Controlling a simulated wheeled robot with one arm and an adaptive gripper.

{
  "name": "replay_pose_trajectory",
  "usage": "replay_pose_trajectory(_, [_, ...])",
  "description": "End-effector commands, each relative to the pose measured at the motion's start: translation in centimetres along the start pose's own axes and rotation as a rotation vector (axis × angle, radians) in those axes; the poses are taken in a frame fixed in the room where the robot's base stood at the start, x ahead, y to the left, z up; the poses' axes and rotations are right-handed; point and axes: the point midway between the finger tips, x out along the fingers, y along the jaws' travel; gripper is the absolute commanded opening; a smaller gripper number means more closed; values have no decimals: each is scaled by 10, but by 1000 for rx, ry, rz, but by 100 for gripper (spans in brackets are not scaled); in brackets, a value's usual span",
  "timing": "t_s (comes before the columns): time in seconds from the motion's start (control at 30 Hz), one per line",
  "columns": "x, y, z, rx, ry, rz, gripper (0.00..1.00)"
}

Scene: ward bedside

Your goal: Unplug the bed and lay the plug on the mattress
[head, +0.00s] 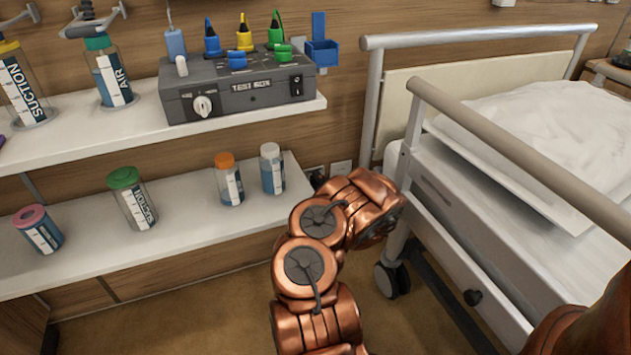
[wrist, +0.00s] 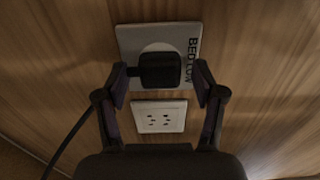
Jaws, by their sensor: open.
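A black plug (wrist: 160,70) sits in the upper wall socket (wrist: 128,40), whose plate carries lettering that seems to read "BED LOW". Its cord runs down to the lower left. My gripper (wrist: 160,77) is open, with one finger on each side of the plug and a gap showing on both sides. In the head view my copper arm reaches toward the wall beside the bed, and it hides the gripper and the plug. The white mattress (head: 450,185) lies on the bed at the right, behind a raised grey rail (head: 530,160).
A second outlet (wrist: 160,117) is empty below the plug. White shelves (head: 200,225) with bottles and a grey test box (head: 240,90) stand to the left of my arm. The bed's frame and caster (head: 391,279) are close on its right.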

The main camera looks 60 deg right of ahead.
Motion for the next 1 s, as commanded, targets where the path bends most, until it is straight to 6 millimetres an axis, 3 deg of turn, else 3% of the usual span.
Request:
replay_pose_trajectory(0.13, [0, 0, 0, 0, -1, 0, 67])
replay_pose_trajectory(0.77, [0, 0, 0, 0, 1, 0, 1])
replay_pose_trajectory(1.0, [0, 0, -1, 0, 1, 0, 0])
